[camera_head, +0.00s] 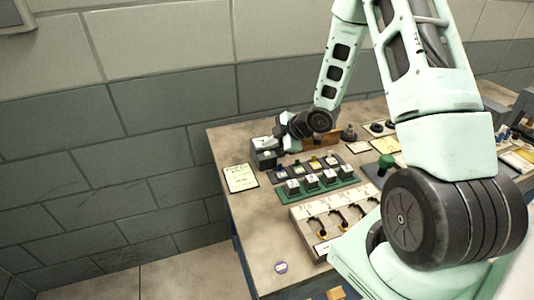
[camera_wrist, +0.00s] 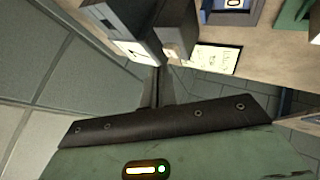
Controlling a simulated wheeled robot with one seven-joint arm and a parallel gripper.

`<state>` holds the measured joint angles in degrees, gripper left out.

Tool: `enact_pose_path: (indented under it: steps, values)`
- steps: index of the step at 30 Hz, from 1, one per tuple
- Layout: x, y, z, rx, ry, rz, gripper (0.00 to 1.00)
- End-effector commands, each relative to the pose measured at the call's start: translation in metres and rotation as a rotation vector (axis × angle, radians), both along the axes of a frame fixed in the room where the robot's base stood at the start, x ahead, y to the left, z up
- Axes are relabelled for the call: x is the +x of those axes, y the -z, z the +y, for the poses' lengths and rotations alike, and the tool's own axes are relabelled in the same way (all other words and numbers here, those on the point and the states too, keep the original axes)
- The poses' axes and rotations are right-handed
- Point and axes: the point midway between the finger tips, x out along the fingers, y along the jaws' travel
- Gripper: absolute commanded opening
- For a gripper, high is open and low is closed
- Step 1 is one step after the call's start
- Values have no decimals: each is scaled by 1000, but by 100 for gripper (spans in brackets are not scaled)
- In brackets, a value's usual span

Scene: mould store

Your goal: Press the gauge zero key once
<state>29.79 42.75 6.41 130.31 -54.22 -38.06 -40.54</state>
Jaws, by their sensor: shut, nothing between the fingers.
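The gauge appears to be the small dark grey box (camera_head: 264,158) at the back left corner of the bench. I cannot tell which part is the zero key. My gripper (camera_head: 277,141) is shut and empty, right at the box in the head view. In the wrist view its thin dark fingers (camera_wrist: 155,84) point up toward the box's lower edge. I cannot tell whether they touch.
A yellowish card (camera_head: 240,178) lies left of the box. A green rack with several dark blocks (camera_head: 312,183) and a pale tray with slots (camera_head: 330,222) stand nearer. A block wall (camera_head: 170,110) stands behind.

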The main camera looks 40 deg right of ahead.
Motion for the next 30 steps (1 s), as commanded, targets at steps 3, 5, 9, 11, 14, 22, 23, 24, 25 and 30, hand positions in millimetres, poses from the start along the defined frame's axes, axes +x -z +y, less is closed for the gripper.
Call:
enact_pose_path:
  steps: [3,5,9,11,14,22,23,24,25,30]
  values:
    - [0,0,0,0,0,0,0]
    - [0,0,0,0,0,0,0]
    - [0,0,0,0,0,0,0]
    - [0,0,0,0,0,0,0]
    - [0,0,0,0,0,0,0]
    - [0,1,0,0,0,0,0]
    - [0,2,0,0,0,0,0]
    - [0,4,0,0,0,0,0]
    - [0,5,0,0,0,0,0]
    - [0,9,0,0,0,0,0]
